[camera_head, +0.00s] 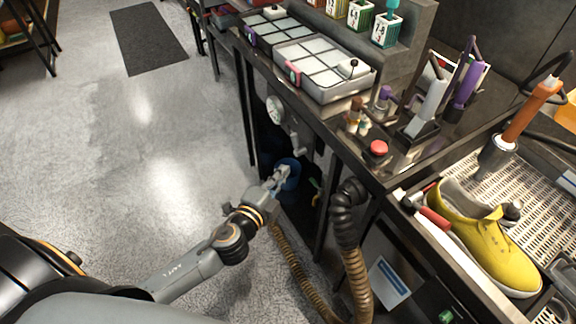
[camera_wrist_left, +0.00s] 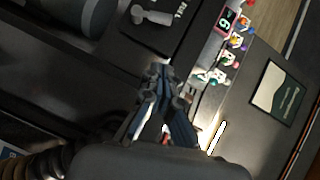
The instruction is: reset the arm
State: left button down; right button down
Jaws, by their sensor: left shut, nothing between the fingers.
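My left arm (camera_head: 190,272) comes in from the lower left in the head view and reaches toward the dark workbench. My left gripper (camera_head: 282,176) is in front of the space under the bench, below the countertop edge. A blue round thing shows right behind it. In the left wrist view the gripper's dark fingers (camera_wrist_left: 162,78) are together with nothing held. They point toward a dark panel. My right arm and gripper are not in view.
A yellow sneaker (camera_head: 487,245) lies on the perforated tray (camera_head: 476,196) at the right. The bench holds compartment trays (camera_head: 325,66), tools and a red button (camera_head: 378,148). A corrugated hose (camera_head: 354,262) hangs right of my gripper.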

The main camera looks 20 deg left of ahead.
pick_arm(q)
jog(key=s+a+f+n+g+y, duration=0.1)
jog(key=s+a+f+n+g, duration=0.2)
jog(key=f, duration=0.8)
jog(key=s+a+f+n+g, duration=0.15)
jog(key=s+f, duration=0.35)
jog(key=f, duration=0.5)
jog(key=s+a+f+n+g+y, duration=0.15)
jog(key=s+f+g, duration=0.25)
jog(key=f, duration=0.7)
jog(key=s+f+n+g, duration=0.2)
jog(key=s+f, duration=0.3)
jog(key=s, duration=0.5)
jog(key=s+d+f+n+g, duration=0.1)
jog(key=s+f+n+g, duration=0.1)
jog(key=s+f, duration=0.4)
jog(key=s+d+f+n+g+h, duration=0.1)
jog(key=s+f+n+g, duration=0.2)
jog(key=s, duration=1.1)
notch_tip(320, 180, down, 3)
jog(key=shift+s+d+f+n, duration=0.15)
jog(key=shift+d+f+n, duration=0.05)
jog(key=shift+n, duration=0.5)
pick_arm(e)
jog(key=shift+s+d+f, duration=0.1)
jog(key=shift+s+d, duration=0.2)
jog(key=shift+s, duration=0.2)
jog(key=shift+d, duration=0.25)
